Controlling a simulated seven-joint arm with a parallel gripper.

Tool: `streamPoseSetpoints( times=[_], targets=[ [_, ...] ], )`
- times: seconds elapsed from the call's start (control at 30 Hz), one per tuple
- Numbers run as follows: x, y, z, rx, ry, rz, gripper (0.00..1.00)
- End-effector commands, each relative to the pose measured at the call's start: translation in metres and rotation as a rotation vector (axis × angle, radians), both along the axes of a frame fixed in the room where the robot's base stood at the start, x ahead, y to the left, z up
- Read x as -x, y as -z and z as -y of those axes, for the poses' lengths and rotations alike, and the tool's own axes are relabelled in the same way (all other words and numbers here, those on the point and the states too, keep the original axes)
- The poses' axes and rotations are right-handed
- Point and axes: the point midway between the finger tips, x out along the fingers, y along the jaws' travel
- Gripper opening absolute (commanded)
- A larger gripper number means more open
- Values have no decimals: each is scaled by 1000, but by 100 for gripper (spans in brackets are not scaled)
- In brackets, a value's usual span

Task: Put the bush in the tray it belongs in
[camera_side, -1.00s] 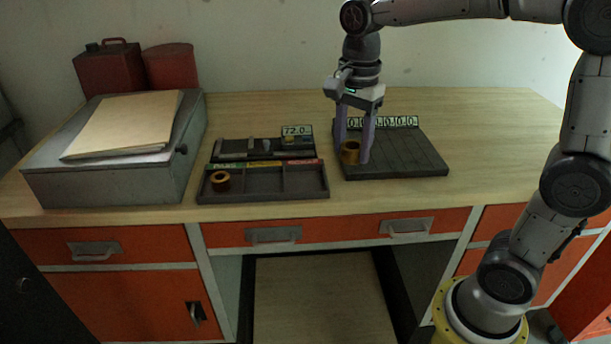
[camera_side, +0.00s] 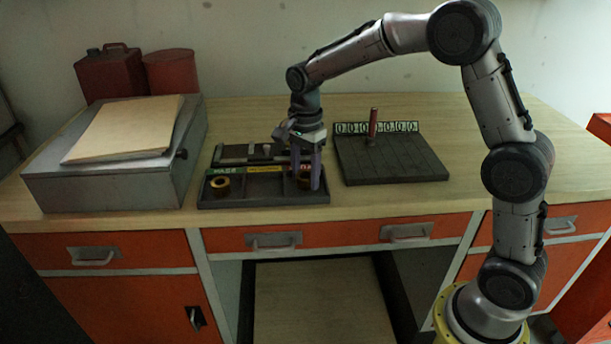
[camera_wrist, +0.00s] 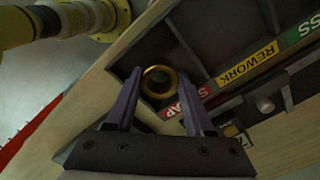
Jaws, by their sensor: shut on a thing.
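My gripper (camera_side: 306,184) is shut on a brass bush (camera_side: 303,183), one finger on each side of it. The bush is a short ring, its hole seen from above in the wrist view (camera_wrist: 147,82). The dark tray (camera_side: 262,204) has three compartments with green PASS, yellow REWORK and red labels; the red one is partly hidden, with "S" and "AP" legible in the wrist view. The held bush is at the right, red-labelled compartment. I cannot tell whether it touches the floor. A second brass bush (camera_side: 221,186) sits in the left, PASS compartment. The middle compartment is empty.
A gauge (camera_side: 240,152) lies behind the tray, partly hidden by my gripper. To the right is a dark grooved plate (camera_side: 400,165) with an upright red-handled peg (camera_side: 373,125) and a number strip (camera_side: 404,127). A grey box (camera_side: 115,180) with folders stands left.

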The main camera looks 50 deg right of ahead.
Motion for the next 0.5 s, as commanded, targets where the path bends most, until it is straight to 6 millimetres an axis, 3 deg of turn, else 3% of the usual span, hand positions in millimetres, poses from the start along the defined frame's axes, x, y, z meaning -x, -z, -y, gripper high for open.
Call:
streamPoseSetpoints(
  times=[0.47, 0.5],
  targets=[
    [0, 10, 0, 0, 0, 1, 0],
    [0, 10, 0, 0, 0, 0, 56]
  ],
)
